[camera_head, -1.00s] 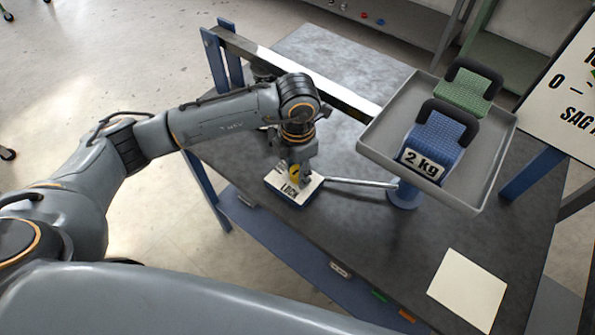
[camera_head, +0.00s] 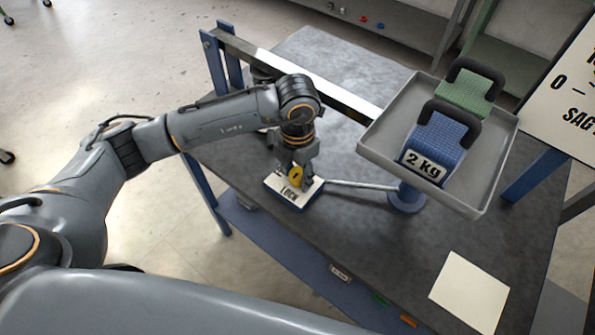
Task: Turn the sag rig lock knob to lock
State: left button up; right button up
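The lock knob (camera_head: 296,176) is yellow and sits on a small block with a white top (camera_head: 289,192) marked LOCK, near the table's left edge. My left gripper (camera_head: 296,178) points down over the block, with one finger on each side of the knob. It appears shut on the knob, though the contact is partly hidden. The lettering behind the knob is covered by the fingers. My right gripper is not in view.
A grey tray (camera_head: 487,205) on a blue post holds a blue 2 kg weight (camera_head: 436,140) and a green weight (camera_head: 468,95). A metal rod (camera_head: 360,184) runs from the block towards the post. A pale square card (camera_head: 468,292) lies at the table's front right.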

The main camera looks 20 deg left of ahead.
aim_at(297, 173)
pick_arm(q)
jog(key=shift+o, duration=0.8)
notch_tip(297, 173, up, 12)
dwell(0.4)
